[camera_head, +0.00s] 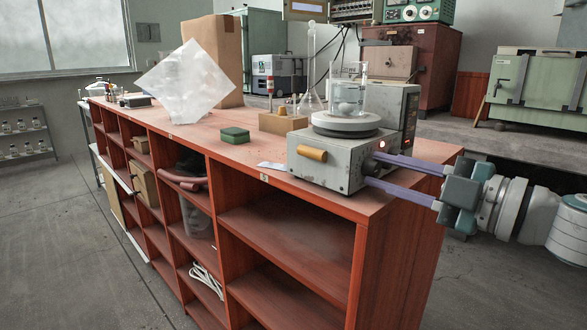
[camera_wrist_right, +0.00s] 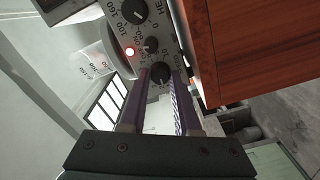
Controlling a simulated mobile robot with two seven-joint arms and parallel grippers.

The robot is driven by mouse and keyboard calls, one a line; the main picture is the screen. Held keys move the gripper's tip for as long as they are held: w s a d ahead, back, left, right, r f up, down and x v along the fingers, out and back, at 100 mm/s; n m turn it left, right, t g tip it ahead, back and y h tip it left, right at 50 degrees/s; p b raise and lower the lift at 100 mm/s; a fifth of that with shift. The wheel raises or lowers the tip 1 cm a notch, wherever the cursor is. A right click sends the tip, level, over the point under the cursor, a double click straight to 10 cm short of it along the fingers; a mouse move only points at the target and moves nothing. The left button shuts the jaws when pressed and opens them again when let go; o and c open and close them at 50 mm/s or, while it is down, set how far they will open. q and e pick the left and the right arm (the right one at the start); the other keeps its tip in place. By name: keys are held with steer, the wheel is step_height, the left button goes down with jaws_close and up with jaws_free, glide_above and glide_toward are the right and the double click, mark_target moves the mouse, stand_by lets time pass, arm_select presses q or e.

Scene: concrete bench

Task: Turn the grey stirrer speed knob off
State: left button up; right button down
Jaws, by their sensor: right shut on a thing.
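The stirrer hotplate (camera_head: 325,170) is a grey box with a round white top plate at the near right end of the bench. In the right wrist view its panel (camera_wrist_right: 118,32) has a large dark heat knob (camera_wrist_right: 135,11), a small dark knob (camera_wrist_right: 150,45), a lit red lamp (camera_wrist_right: 130,51) and a dark grey knob (camera_wrist_right: 160,71). My right gripper (camera_wrist_right: 160,80) has its two purple fingers on either side of that last knob and is shut on it. In the head view the right gripper (camera_head: 371,167) reaches the panel from the right. My left gripper is out of view.
A glass beaker (camera_head: 349,92) stands on the hotplate, with an orange handle-like part (camera_head: 312,154) on the hotplate's side. The red shelf unit's right edge lies below the gripper.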

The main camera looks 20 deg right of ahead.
steer(key=n+b, duration=0.1)
steer(key=n, duration=0.4)
steer(key=shift+f, duration=0.1)
steer(key=shift+n+b, duration=0.3)
steer(key=shift+n, duration=0.8)
steer(key=c, duration=0.6)
jaws_free()
steer(key=v, duration=1)
